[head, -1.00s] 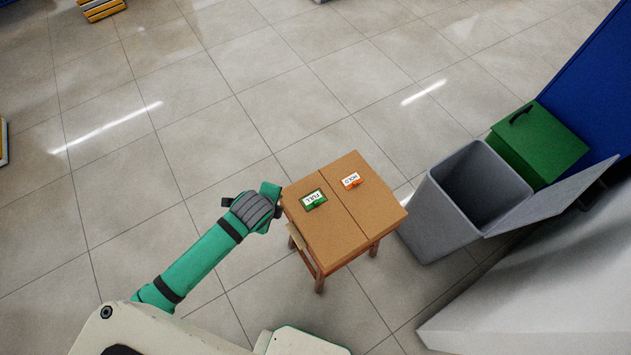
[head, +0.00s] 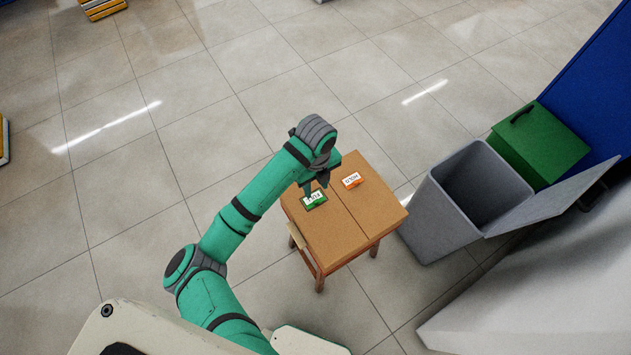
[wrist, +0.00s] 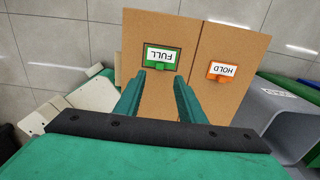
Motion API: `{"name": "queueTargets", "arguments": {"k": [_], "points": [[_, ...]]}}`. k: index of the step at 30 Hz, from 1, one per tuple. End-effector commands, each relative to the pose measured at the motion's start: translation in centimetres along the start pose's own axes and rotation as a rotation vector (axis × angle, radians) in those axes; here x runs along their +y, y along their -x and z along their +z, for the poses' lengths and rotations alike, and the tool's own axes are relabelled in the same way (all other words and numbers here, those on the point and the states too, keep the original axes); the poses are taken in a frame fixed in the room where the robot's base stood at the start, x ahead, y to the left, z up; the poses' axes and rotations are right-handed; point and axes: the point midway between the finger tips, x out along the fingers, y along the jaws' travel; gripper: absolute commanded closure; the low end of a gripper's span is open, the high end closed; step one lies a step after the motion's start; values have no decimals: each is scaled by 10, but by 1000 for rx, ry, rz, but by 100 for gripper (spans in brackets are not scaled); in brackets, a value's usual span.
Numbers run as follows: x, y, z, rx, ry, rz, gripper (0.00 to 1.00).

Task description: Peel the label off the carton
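A brown carton (head: 350,233) sits on a small wooden stool, with a seam across its top; it also shows in the wrist view (wrist: 215,110). A green-framed label reading FULL (head: 316,201) lies on its top, left of the seam. It shows upside down in the wrist view (wrist: 162,56). An orange label reading HOLD (head: 351,181) lies right of the seam, also in the wrist view (wrist: 222,71). My gripper (wrist: 160,78) is open and empty, its fingertips just short of the FULL label in the picture. I cannot tell how high it is above the carton.
The wooden stool's legs (head: 319,283) show beneath the carton. A grey open bin (head: 435,215) with its lid swung aside stands right of it, and a green box (head: 545,145) stands behind the bin.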

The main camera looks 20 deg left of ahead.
Motion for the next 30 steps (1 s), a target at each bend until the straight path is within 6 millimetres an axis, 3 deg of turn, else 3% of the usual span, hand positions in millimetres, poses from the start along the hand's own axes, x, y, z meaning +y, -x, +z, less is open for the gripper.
{"name": "queueTargets", "arguments": {"k": [9, 15, 28, 29, 30], "points": [[0, -54, 0, 2, 4, 0, 64], [0, -76, 0, 1, 4, -1, 64], [0, -85, 0, -1, 2, 0, 64], [0, -85, 0, -1, 2, 0, 66], [0, -84, 0, -1, 2, 0, 76]]}}
